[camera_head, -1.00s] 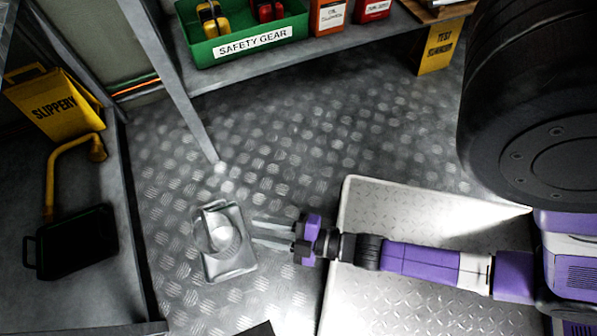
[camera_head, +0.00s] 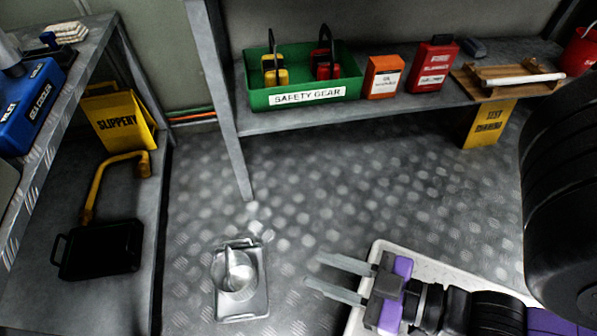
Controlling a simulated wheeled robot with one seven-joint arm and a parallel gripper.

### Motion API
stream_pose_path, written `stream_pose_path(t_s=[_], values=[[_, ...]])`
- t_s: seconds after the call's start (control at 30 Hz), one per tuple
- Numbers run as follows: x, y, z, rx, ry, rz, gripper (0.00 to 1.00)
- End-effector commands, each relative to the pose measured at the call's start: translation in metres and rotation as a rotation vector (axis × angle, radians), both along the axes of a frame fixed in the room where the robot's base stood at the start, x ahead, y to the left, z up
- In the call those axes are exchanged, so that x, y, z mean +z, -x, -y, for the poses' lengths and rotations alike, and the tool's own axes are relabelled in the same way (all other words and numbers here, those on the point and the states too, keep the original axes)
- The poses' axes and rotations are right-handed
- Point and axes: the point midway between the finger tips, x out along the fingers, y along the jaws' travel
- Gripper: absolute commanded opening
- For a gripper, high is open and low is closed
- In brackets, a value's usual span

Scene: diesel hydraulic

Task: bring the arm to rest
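My gripper (camera_head: 336,279) shows at the lower middle, with its two grey fingers spread apart and nothing between them. It points left, and its purple and black body lies over the edge of a light tread plate (camera_head: 378,250). A square metal piece with a round bowl (camera_head: 240,284) lies on the floor to the left of the fingertips, apart from them. The rest of my arm runs off the lower right of the picture.
A shelf (camera_head: 262,123) at the back holds a green safety gear bin (camera_head: 290,105), an orange box (camera_head: 383,77) and a red box (camera_head: 433,64). A big black tyre (camera_head: 565,190) stands at right. A left rack holds a black case (camera_head: 100,250). Floor between is clear.

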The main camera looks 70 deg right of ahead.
Motion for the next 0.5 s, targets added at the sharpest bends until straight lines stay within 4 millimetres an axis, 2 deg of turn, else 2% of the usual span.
stream_pose_path(t_s=[0.17,0.5], values=[[0.027,0.0,0.0,0.0,0.001,0.001,0.31],[0.12,0.0,0.0,0.001,0.002,0.001,0.31]])
